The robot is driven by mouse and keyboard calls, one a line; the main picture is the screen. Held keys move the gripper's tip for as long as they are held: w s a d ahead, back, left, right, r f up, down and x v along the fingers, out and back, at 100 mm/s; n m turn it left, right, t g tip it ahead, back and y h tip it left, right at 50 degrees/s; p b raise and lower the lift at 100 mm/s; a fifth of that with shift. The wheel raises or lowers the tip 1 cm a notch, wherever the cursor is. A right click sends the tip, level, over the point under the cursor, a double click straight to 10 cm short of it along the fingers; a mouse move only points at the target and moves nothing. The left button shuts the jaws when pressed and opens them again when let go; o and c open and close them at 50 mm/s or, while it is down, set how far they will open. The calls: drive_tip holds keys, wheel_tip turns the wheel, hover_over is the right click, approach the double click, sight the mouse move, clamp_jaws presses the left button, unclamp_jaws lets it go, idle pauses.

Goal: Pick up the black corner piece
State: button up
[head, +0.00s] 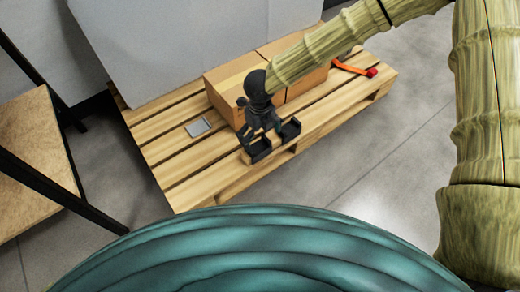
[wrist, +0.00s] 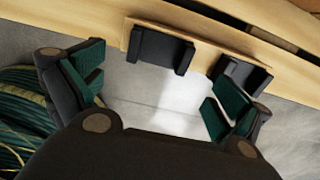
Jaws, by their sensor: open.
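Two black angular pieces sit at the front edge of the wooden pallet (head: 190,185). The left black piece (head: 261,154) and the right black piece (head: 291,129) also show in the wrist view, at left (wrist: 160,50) and right (wrist: 240,76). I cannot tell whether they are joined or which is the corner piece. My gripper (head: 262,136) is just above and behind them in the head view, partly covering them. In the wrist view my gripper (wrist: 155,90) has its green-padded fingers wide apart, with nothing between them.
A cardboard box (head: 225,88) stands on the pallet behind my gripper. A small grey plate (head: 198,127) lies on the slats to the left. An orange-red object (head: 355,69) lies at the right. A wooden shelf with a black frame (head: 60,185) stands at left.

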sight(259, 149)
drive_tip(key=shift+a+f+b, duration=0.15)
drive_tip(key=shift+f+b, duration=2.15)
drive_tip(key=shift+f, duration=1)
drive_tip(key=c, duration=0.9)
